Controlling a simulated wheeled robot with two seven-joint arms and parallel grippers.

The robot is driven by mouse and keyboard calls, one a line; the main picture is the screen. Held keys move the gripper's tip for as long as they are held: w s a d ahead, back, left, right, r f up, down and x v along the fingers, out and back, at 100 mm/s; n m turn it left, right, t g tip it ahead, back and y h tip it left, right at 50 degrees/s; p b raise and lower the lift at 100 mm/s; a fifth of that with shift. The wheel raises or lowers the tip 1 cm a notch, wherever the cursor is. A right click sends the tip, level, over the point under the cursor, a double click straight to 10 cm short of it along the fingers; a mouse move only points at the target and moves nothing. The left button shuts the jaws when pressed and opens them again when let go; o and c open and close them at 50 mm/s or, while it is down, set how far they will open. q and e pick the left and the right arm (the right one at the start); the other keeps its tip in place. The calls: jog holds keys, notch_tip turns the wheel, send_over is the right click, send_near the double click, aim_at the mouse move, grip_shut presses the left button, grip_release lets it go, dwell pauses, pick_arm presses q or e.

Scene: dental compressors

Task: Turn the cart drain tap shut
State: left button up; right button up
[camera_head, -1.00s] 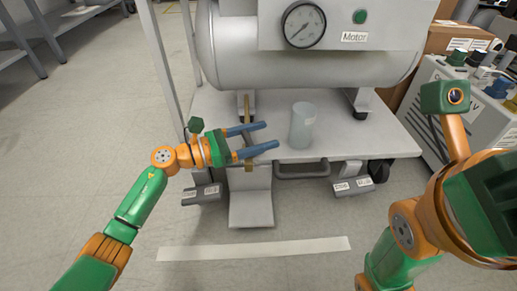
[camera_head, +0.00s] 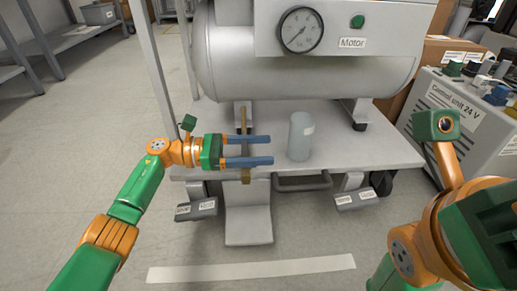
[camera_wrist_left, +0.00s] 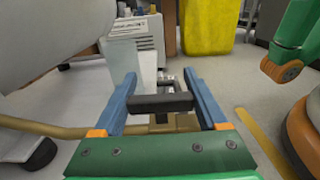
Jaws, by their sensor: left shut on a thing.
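The drain tap is at the front edge of the cart, below the silver tank, where its brass pipe (camera_head: 245,176) shows in the head view. In the left wrist view the tap's dark handle (camera_wrist_left: 160,103) spans the space between my blue fingers, above the brass pipe (camera_wrist_left: 60,129). My left gripper (camera_head: 248,150) is shut on this handle, its fingers pointing right and roughly level. The fingers hide much of the tap in the head view. My right gripper (camera_head: 488,222) shows only in part at the right edge; its fingers are not visible.
A translucent cylinder (camera_head: 300,137) stands on the cart deck (camera_head: 370,150), just right of my left fingertips. The tank (camera_head: 230,65) with its gauge (camera_head: 300,30) is above. Grey pedals (camera_head: 197,209) hang below the deck. A control unit (camera_head: 460,110) is at right.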

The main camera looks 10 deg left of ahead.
pick_arm(q)
jog(key=o, duration=1.3)
jog(key=s+a+p, duration=0.1)
jog(key=a, duration=0.6)
jog(key=shift+s, duration=0.1)
